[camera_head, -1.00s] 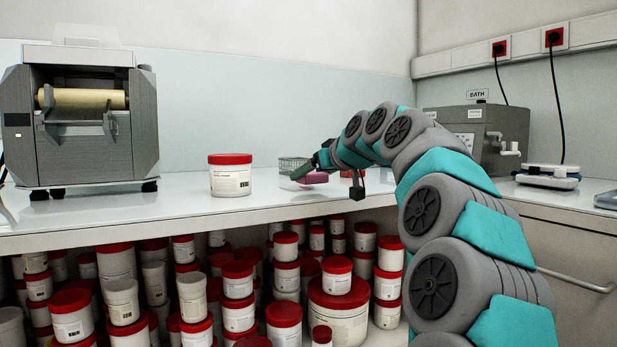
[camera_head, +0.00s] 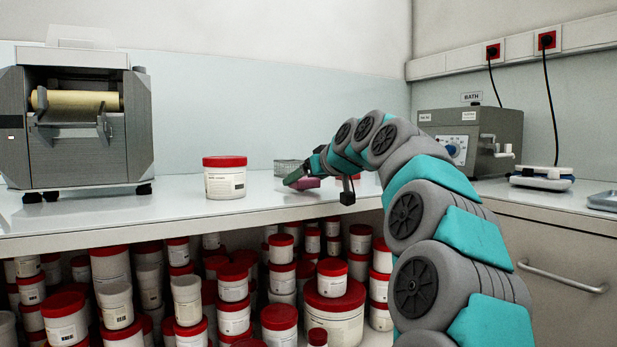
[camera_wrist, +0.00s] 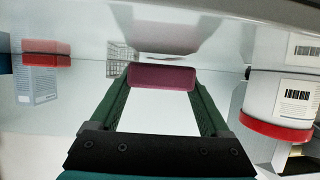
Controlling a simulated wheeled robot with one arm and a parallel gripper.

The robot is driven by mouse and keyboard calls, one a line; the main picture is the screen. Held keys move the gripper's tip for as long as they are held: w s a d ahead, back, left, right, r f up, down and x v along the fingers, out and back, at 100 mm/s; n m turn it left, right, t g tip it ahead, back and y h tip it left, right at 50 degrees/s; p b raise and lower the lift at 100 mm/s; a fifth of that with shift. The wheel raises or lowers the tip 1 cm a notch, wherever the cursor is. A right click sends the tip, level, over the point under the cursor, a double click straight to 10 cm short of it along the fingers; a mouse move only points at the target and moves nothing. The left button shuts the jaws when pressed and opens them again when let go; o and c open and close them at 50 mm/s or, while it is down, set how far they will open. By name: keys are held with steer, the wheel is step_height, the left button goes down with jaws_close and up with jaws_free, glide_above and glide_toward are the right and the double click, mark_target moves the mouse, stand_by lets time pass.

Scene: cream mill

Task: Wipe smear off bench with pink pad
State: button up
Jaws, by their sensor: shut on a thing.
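My gripper (camera_head: 300,178) is over the back of the white bench (camera_head: 120,210), right of the white jar. Its green fingers (camera_wrist: 162,80) are shut on the pink pad, one on each side. The pink pad (camera_head: 307,183) sits low at the bench surface; I cannot tell whether it touches. It also shows in the wrist view (camera_wrist: 162,77), across the fingertips. I cannot make out a smear in either view; the pad and arm cover part of the bench there.
A red-lidded white jar (camera_head: 225,180) stands left of the pad. A wire basket (camera_head: 287,167) is just behind it. A roller mill (camera_head: 80,130) stands far left, a grey bath (camera_head: 470,140) at right. Bench between mill and jar is clear. Several jars fill the shelf below.

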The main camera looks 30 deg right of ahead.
steer(key=shift+w+a+r+p, duration=0.15)
steer(key=shift+w+p, duration=0.45)
steer(key=shift+w, duration=0.85)
steer(key=shift+w+d, duration=0.2)
steer(key=shift+w, duration=0.1)
steer(key=shift+w+a+f, duration=0.25)
steer(key=shift+w+f, duration=0.1)
steer(key=shift+f, duration=0.2)
steer(key=shift+w+a+r+p, duration=0.1)
steer(key=shift+w+r+p, duration=0.05)
steer(key=shift+r+p, duration=0.45)
step_height(320, 180, up, 4)
steer(key=shift+f+p, duration=0.1)
steer(key=shift+p, duration=1)
steer(key=shift+r+p, duration=0.5)
steer(key=shift+r, duration=0.25)
